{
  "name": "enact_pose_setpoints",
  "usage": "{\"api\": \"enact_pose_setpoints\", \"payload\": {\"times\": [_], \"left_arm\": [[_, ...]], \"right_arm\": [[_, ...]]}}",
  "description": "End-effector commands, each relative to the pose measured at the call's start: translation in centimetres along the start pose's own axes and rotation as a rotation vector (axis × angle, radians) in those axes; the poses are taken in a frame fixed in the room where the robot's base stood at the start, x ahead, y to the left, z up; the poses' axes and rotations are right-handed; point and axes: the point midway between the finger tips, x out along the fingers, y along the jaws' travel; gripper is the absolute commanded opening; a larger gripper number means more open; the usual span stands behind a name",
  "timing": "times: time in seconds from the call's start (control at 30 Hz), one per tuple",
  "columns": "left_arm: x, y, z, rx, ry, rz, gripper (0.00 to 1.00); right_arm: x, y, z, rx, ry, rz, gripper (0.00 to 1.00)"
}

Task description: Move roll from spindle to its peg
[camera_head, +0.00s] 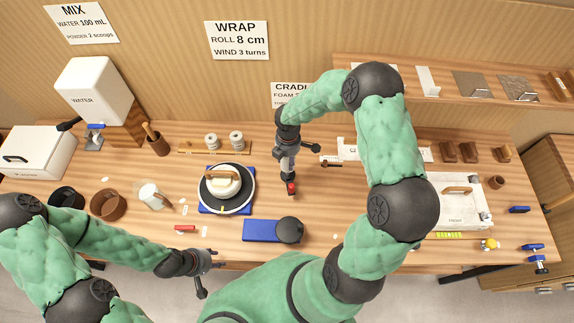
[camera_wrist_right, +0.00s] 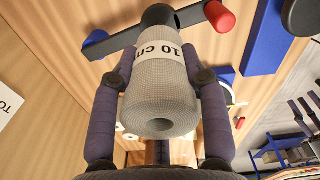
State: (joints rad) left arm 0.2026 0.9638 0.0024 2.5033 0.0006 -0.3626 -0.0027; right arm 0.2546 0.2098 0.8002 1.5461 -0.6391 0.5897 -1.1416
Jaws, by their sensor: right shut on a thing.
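My right gripper (camera_head: 289,180) is above the middle of the bench, pointing down. In the right wrist view it (camera_wrist_right: 160,85) is shut on a pale, woven roll (camera_wrist_right: 165,75) marked "10 cm", one finger on each side. A dark crank arm with a red knob (camera_wrist_right: 219,16) and a blue end lies just past the roll; the red knob also shows below the gripper in the head view (camera_head: 291,188). I cannot tell whether the roll is still around the spindle. Two rolls (camera_head: 212,141) (camera_head: 237,139) stand on the wooden peg rack (camera_head: 187,149). My left gripper (camera_head: 208,260) is open and empty at the front edge.
A round turntable (camera_head: 246,201) with a white piece stands left of the right gripper. A cup of tools (camera_head: 157,144) stands left of the rack. My right arm covers part of the bench.

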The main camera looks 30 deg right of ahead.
Motion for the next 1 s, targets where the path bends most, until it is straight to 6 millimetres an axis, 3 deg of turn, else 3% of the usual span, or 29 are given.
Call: {"api": "enact_pose_setpoints", "payload": {"times": [0.7, 1.0], "left_arm": [[-2.1, 0.8, 0.1, 0.0, 0.0, 0.0, 0.4], [-2.1, 0.8, 0.1, 0.0, 0.0, 0.0, 0.4]], "right_arm": [[-3.2, 0.0, 0.0, 0.0, 0.0, -0.001, 0.0], [-3.2, 0.0, 0.0, 0.0, 0.0, -0.001, 0.0]]}}
